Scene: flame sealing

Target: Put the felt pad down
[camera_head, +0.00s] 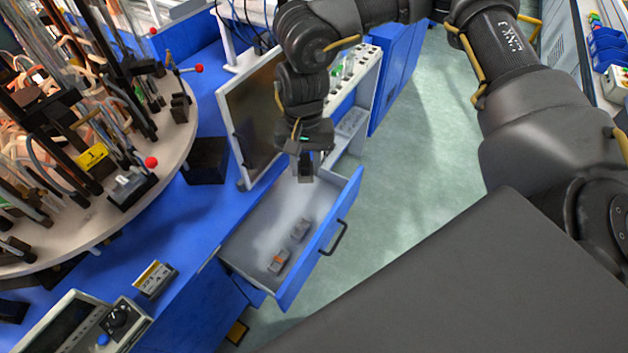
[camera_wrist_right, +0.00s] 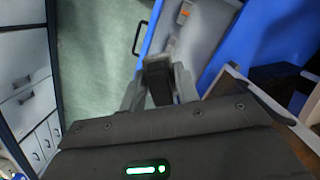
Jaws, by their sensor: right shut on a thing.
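My right gripper (camera_head: 306,172) hangs over the far end of the open blue drawer (camera_head: 317,258), pointing down. In the right wrist view my right gripper (camera_wrist_right: 158,88) is shut on a small dark grey block, which I take to be the felt pad (camera_wrist_right: 158,82). The pad sits between the two fingers; most of it is hidden by them in the head view. I cannot tell how far it is above the drawer floor. My left gripper is out of view.
Two small grey items lie in the drawer, one with an orange mark (camera_head: 279,261) and one plain (camera_head: 300,229). A monitor (camera_head: 250,118) stands close to the left of my right gripper. The drawer floor left of the items is bare.

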